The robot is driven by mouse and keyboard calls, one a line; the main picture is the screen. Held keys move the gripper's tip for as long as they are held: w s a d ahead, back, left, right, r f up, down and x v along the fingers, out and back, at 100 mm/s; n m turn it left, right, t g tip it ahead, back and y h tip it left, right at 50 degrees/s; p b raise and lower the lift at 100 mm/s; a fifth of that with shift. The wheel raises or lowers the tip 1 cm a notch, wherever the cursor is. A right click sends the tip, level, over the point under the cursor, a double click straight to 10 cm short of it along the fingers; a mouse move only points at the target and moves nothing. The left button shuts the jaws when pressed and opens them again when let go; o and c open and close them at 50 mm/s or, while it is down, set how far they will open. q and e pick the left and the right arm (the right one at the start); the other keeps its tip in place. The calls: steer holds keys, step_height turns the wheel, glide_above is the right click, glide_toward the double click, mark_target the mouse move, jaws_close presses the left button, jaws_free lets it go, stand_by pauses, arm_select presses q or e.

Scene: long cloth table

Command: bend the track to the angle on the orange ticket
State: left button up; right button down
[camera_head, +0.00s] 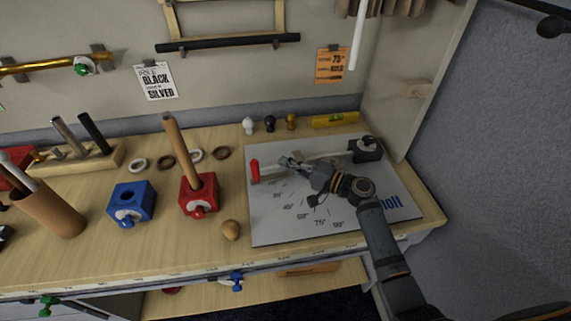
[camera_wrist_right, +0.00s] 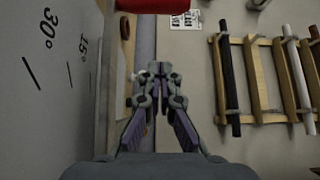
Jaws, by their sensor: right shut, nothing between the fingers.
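The orange ticket (camera_head: 332,66) hangs on the back wall and reads 75°. The white track (camera_head: 327,156) lies over the grey angle board (camera_head: 262,225), from a black block (camera_head: 367,149) at the back right to its red end (camera_head: 254,170) at the left. The board's marks include 45°, 75° and 90°; in the wrist view 15° and 30° also show. My right gripper (camera_head: 285,161) is shut and empty close to the track, just right of the red end; contact is unclear. It also shows in the wrist view (camera_wrist_right: 159,70), below a red piece (camera_wrist_right: 153,5). My left gripper is out of view.
A red block (camera_head: 198,196) with an upright wooden rod, a blue block (camera_head: 130,203) and a wooden ball (camera_head: 231,230) stand left of the board. Small knobs and a yellow level (camera_head: 335,120) lie behind it. A side panel closes off the right.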

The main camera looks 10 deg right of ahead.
mark_target(266, 177)
steer(key=p+x, duration=0.2)
steer(key=x, duration=0.5)
steer(key=shift+s+a+r, duration=0.1)
steer(key=shift+a+r, duration=0.05)
steer(key=shift+a, duration=0.2)
steer(key=s, duration=0.1)
steer(key=s+p, duration=0.2)
steer(key=shift+s+a, duration=0.15)
steer(key=shift+a, duration=0.15)
steer(key=shift+s, duration=0.2)
steer(key=shift+a+f, duration=0.15)
steer(key=shift+f, duration=0.05)
